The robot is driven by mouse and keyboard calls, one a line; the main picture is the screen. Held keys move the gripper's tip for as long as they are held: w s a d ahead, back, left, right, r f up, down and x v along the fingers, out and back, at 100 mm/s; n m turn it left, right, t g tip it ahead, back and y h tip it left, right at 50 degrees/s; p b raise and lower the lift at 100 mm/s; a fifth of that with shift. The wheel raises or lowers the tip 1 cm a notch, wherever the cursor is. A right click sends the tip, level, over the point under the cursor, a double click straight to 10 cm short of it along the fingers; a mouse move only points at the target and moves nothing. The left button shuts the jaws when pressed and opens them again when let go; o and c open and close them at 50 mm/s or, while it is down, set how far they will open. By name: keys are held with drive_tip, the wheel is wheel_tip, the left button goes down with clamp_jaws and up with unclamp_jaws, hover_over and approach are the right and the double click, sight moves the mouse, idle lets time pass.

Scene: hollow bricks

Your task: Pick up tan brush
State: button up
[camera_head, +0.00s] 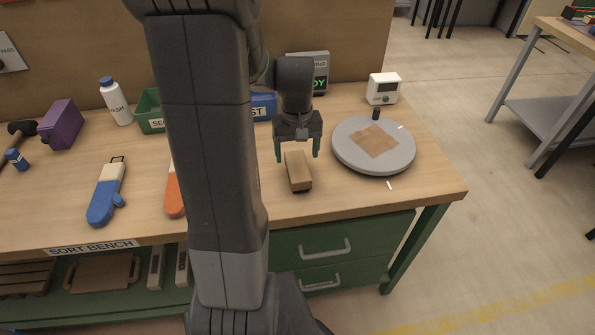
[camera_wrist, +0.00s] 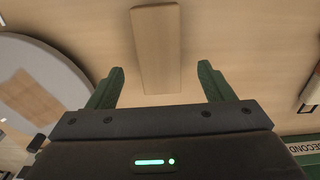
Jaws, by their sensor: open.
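The tan brush (camera_head: 298,172) is a pale wooden block with a thin dark edge along its underside. It lies on the bench top left of the round turntable. My gripper (camera_head: 297,157) points down over its far end, with one green finger on each side. In the wrist view the brush (camera_wrist: 157,45) shows as a long block, lined up between the two fingers of my gripper (camera_wrist: 161,70). The fingers are open, with a visible gap to the brush on both sides. Whether they reach down to its height is unclear.
The grey turntable (camera_head: 345,155) with a brown square patch (camera_head: 376,141) stands close on the right. A white timer (camera_head: 383,88) is behind it. A blue-and-cream brush or scraper (camera_head: 105,195) and a purple box (camera_head: 61,124) lie left. Bare bench surrounds the tan brush's near end.

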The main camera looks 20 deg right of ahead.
sight(298, 165)
drive_tip(key=f, duration=0.5)
drive_tip(key=shift+s, duration=0.2)
drive_tip(key=shift+c, duration=0.4)
drive_tip(key=c, duration=1)
